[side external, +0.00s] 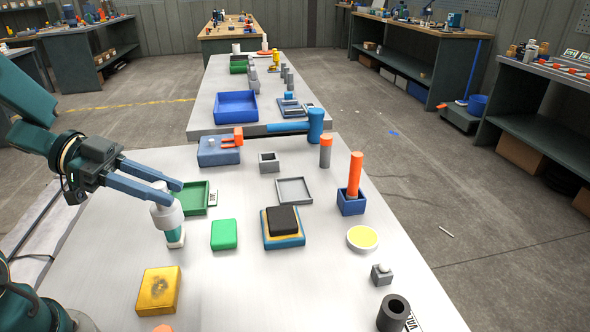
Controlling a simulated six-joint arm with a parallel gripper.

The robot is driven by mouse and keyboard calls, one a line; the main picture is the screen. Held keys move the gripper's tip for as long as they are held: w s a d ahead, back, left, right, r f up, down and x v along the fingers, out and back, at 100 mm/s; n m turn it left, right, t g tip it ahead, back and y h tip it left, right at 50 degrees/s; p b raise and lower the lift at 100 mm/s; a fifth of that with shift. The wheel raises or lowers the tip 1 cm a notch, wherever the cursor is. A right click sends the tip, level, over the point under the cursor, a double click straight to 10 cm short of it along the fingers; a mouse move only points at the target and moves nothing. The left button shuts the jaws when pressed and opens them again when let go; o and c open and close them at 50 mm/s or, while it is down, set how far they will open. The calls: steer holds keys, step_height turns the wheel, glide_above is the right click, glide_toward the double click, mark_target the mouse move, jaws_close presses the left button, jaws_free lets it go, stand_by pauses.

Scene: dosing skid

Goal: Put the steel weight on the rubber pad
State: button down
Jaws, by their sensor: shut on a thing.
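My gripper (176,193) is at the left of the near table, its jaws shut on a pale grey, rounded cylinder with a narrow top, which looks like the steel weight (167,217). A teal piece with a pale foot (174,237) shows directly below it; I cannot tell whether the two are joined or touching. The black rubber pad (283,220) lies on a yellow and blue base (284,241) near the table's middle, to the right of my gripper. Its top looks bare.
A green block (224,235) lies between my gripper and the pad. A green tray (204,209) is behind the jaws. A grey tray (308,199) and a blue holder with an orange rod (351,206) stand beyond the pad. A yellow block (159,290) is in front.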

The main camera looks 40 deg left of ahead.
steer(key=shift+w+a+r, duration=0.1)
steer(key=shift+a+r, duration=0.2)
steer(key=shift+a, duration=0.05)
steer(key=w+a+r+n+t, duration=0.1)
steer(key=w+a+r, duration=0.15)
steer(key=w, duration=0.35)
steer(key=m+g, duration=0.1)
glide_above(282, 217)
step_height(282, 217, down, 5)
steer(key=shift+w+f, duration=0.1)
steer(key=shift+f, duration=2.1)
steer(key=shift+f, duration=0.1)
steer(key=c, duration=0.7)
jaws_free()
steer(key=shift+f, duration=0.1)
steer(key=shift+o, duration=0.2)
